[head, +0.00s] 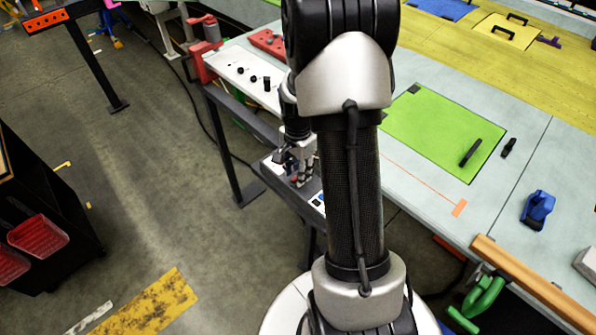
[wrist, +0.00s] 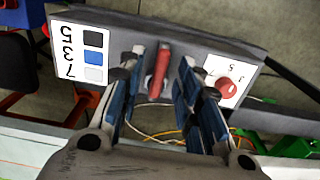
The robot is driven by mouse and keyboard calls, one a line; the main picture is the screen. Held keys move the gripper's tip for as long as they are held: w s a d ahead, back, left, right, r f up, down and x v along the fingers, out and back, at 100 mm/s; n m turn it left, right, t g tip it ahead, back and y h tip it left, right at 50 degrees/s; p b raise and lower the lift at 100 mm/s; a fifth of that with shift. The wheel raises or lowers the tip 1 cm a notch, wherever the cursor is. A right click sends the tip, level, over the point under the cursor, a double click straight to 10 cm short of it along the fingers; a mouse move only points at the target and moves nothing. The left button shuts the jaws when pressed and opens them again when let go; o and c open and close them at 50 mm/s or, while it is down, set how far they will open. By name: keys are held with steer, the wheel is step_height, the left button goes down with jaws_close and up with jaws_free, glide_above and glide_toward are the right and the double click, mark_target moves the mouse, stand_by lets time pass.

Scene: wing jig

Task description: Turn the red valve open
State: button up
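The red valve (wrist: 158,72) shows in the wrist view as a red lever handle on a grey panel (wrist: 205,50). The handle points along my fingers, close to upright in the picture. My gripper (wrist: 160,80) is open, with one blue-padded finger on each side of the handle and a visible gap on both sides. In the head view my gripper (head: 300,172) is low beside the bench, over the panel (head: 270,168). My arm hides part of the panel there, and the valve is too small to make out clearly.
On the panel, a label with dark and blue squares (wrist: 85,55) is left of the valve, and a red round knob (wrist: 228,85) is right. The workbench (head: 420,190) carries a green mat (head: 430,125) and a blue tool (head: 537,208).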

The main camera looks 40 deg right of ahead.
step_height(320, 180, up, 11)
steer(key=shift+r, duration=0.2)
stand_by(0.4)
steer(key=s+a+r+n+t+b, duration=0.1)
steer(key=s+a+r+n+b, duration=0.2)
steer(key=a, duration=0.4)
steer(key=s+a+r+n+t+b, duration=0.1)
steer(key=s+a+r+n, duration=0.25)
steer(key=a+n, duration=0.2)
steer(key=s+a+n+t+b, duration=0.2)
steer(key=s+a+n+b, duration=0.1)
steer(key=s+a+n, duration=0.5)
steer(key=shift+s+a+f+n+t, duration=0.2)
steer(key=shift+s+a+n+t, duration=0.2)
steer(key=shift+s, duration=0.85)
